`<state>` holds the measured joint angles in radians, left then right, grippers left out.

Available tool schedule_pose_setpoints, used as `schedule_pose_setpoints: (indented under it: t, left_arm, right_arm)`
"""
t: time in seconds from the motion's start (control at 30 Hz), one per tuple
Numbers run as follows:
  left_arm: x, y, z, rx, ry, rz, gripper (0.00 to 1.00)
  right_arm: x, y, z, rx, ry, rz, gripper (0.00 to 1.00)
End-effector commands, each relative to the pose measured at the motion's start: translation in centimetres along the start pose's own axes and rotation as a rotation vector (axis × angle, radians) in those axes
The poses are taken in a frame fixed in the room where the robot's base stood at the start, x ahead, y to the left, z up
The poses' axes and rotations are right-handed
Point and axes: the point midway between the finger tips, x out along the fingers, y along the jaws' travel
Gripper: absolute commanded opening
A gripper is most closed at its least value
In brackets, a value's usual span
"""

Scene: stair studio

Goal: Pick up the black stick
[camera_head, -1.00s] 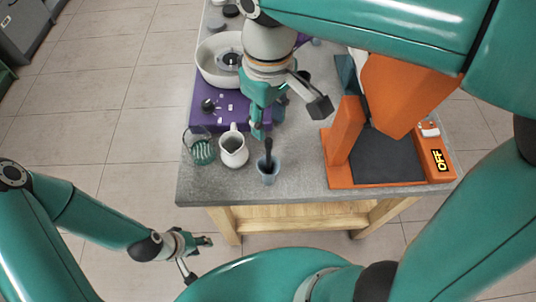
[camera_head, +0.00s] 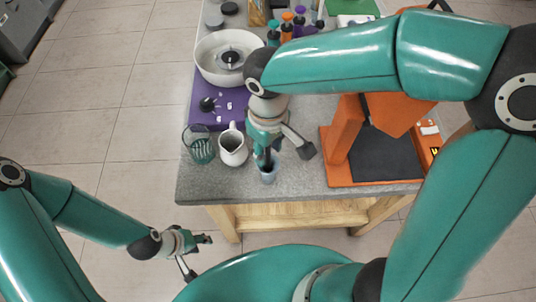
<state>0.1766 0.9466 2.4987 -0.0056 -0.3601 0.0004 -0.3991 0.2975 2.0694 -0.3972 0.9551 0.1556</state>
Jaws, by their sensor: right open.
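The black stick (camera_head: 267,162) stands in a small light-blue cup (camera_head: 268,176) near the front edge of the grey tabletop. Its upper part is partly hidden by my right gripper. My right gripper (camera_head: 284,154) is open and points down right at the cup, with one finger over the stick and the other spread out to the right. I cannot tell whether it touches the stick. My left gripper (camera_head: 196,254) looks open and empty, low over the floor in front of the table.
A white pitcher (camera_head: 233,149) and a glass (camera_head: 200,151) stand left of the cup. Behind them is a purple base (camera_head: 203,116) with a white bowl (camera_head: 205,70). An orange machine (camera_head: 339,146) with a dark plate stands at the right. Several bottles stand at the back.

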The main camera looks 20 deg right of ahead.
Motion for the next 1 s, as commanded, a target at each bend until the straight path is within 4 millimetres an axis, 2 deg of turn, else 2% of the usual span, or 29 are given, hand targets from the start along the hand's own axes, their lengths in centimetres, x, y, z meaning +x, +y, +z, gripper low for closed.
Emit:
schedule_pose_setpoints:
  t: [0.2,0.43,0.83,1.0]
  left_arm:
    - [0.01,0.00,0.01,0.000,0.000,0.000,0.40]
    - [0.01,0.00,0.01,0.000,0.000,0.000,0.40]
    - [0.01,0.00,0.01,0.000,0.000,0.000,0.40]
    - [-0.01,0.00,0.01,0.000,0.000,0.000,0.40]
  right_arm:
    - [0.07,0.01,-0.02,0.000,0.001,0.000,0.40]
    - [0.05,0.00,-0.02,0.000,0.001,0.000,0.01]
    - [-0.02,0.00,-0.04,0.000,0.001,0.000,0.00]
    - [-0.65,0.00,-0.10,0.000,0.003,0.001,0.00]
